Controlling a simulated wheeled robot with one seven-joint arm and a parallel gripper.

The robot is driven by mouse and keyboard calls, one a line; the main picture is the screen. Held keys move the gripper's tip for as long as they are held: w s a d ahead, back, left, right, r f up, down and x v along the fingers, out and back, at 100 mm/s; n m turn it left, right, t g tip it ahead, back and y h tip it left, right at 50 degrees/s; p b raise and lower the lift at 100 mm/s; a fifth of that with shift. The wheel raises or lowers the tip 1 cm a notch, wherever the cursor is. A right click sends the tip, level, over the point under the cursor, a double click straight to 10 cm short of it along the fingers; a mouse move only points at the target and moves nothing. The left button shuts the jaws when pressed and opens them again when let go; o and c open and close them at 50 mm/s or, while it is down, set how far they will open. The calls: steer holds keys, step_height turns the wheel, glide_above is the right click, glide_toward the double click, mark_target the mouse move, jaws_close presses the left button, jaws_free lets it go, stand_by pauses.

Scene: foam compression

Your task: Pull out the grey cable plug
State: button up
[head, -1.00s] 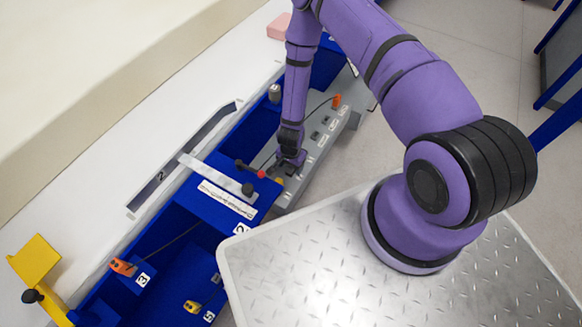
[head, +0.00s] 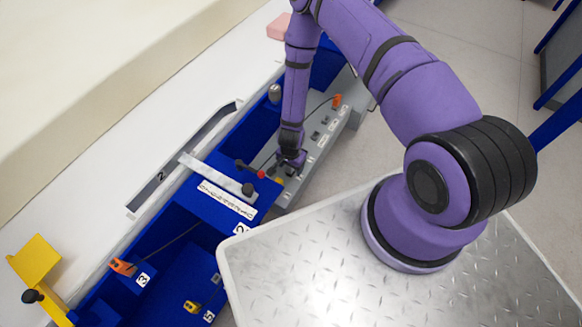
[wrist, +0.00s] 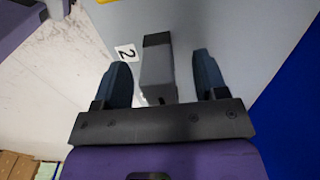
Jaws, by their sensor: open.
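The grey plug (wrist: 158,72) shows in the wrist view as a grey block with a darker end. It lies between the two fingers of my gripper (wrist: 161,82), with a visible gap on each side. My gripper is open around it, and neither finger appears to touch it. In the head view my gripper (head: 292,160) is low over the grey panel (head: 322,140), and the plug is hidden there by the gripper. A label reading 2 (wrist: 126,53) is beside the plug on the grey surface.
An orange plug (head: 336,102) with a dark cable is farther along the panel. A lever with a red knob (head: 261,174) stands close left of my gripper. A black knob (head: 248,189) and blue bins (head: 170,235) lie nearer. A metal platform (head: 400,290) is at lower right.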

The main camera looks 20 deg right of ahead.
steer(key=shift+c, duration=0.2)
jaws_close()
steer(key=shift+r, duration=3)
